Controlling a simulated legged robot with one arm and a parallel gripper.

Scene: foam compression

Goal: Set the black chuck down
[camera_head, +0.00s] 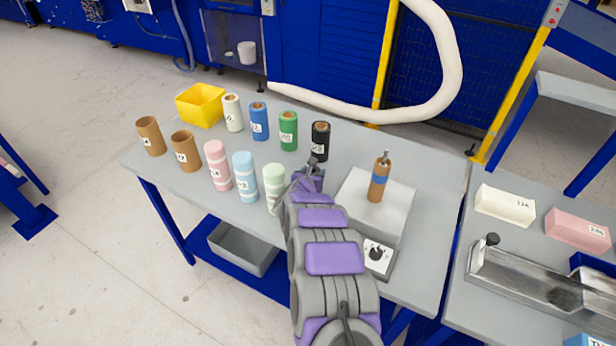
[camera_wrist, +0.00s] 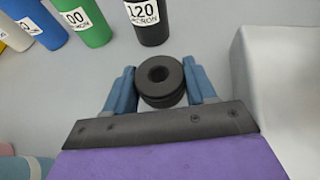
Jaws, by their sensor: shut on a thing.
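The black chuck (camera_wrist: 160,78) is a short, dark, round piece with a hole in its top. It sits between the two blue fingers of my gripper (camera_wrist: 162,88) in the wrist view, with a finger against each side. My gripper is shut on it. In the head view my gripper (camera_head: 311,168) is over the grey table (camera_head: 345,152), just in front of the black 120 cylinder (camera_head: 320,142). The chuck is small and partly hidden there. I cannot tell whether its underside touches the table.
The black 120 cylinder also shows ahead in the wrist view (camera_wrist: 150,18). Green (camera_head: 288,130), blue (camera_head: 259,121) and white (camera_head: 232,112) cylinders stand left of it. A pale plate device (camera_head: 345,205) with a brown tube (camera_head: 379,180) is right. Pale green foam (camera_head: 273,183) stands left.

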